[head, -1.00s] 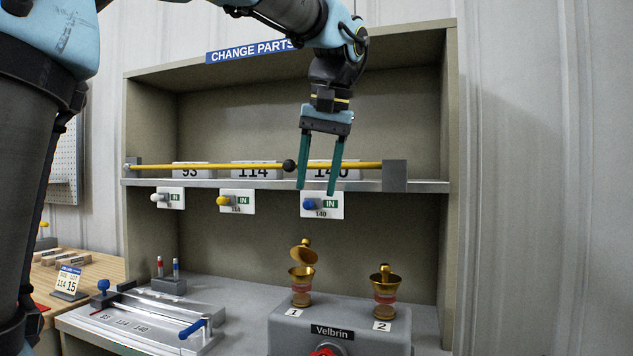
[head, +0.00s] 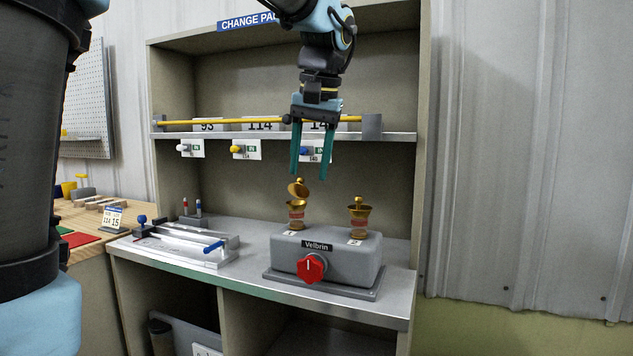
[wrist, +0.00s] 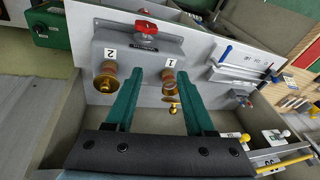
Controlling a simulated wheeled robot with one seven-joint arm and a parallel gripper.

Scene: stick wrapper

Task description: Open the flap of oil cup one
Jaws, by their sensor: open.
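Oil cup one (head: 296,214) is a brass cup with a red band, behind label 1 on the grey Velbrin box (head: 345,262). Its round brass flap (head: 298,189) is tilted up, with an open gap over the cup mouth. Oil cup two (head: 359,222) stands to its right with its lid down. My gripper (head: 308,174) is open and empty, its green fingers pointing down, its tips appearing just above cup one in the head view. In the wrist view cup one (wrist: 169,78) appears between the fingers, near the right one; its flap (wrist: 173,107) shows below it.
A red knob (head: 312,268) is on the box front. A shelf (head: 385,136) with a yellow rod (head: 220,122) lies behind my gripper. A sliding fixture with a blue handle (head: 214,247) is on the bench at left. The bench right of the box is mostly clear.

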